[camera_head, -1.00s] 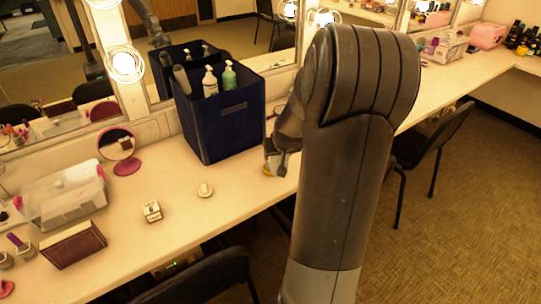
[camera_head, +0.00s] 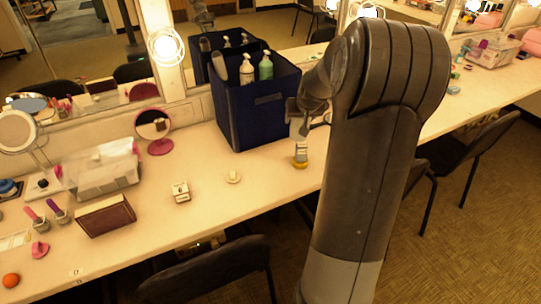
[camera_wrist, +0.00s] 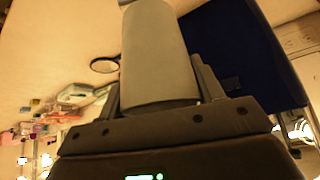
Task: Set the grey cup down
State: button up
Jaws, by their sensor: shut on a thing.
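The grey cup (camera_wrist: 158,50) is a plain cylinder between my fingers in the wrist view. My gripper (camera_wrist: 158,98) is shut on it. In the head view my gripper (camera_head: 302,132) is over the counter, right of the dark blue bin, with the cup (camera_head: 302,149) below it. The cup's lower end overlaps a small yellow round thing (camera_head: 299,164) on the counter. I cannot tell whether the cup touches it or the counter.
The blue bin (camera_head: 240,125) with bottles stands close to my gripper's left. A white knob-like item (camera_head: 233,177) and a small white box (camera_head: 181,192) lie further left on the counter (camera_head: 205,215). The counter between them is clear. Chairs stand along the front edge.

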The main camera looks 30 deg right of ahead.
jog(key=w+a+f+n, duration=0.1)
jog(key=w+a, duration=0.4)
jog(key=w, duration=0.8)
jog(key=shift+y, duration=0.3)
jog(key=shift+s+d+f, duration=0.1)
jog(key=shift+f, duration=3.8)
jog(key=shift+s+d+f, duration=0.1)
jog(key=shift+f, duration=3.75)
jog(key=o, duration=1.1)
jog(key=shift+a+f, duration=0.1)
jog(key=shift+f, duration=0.05)
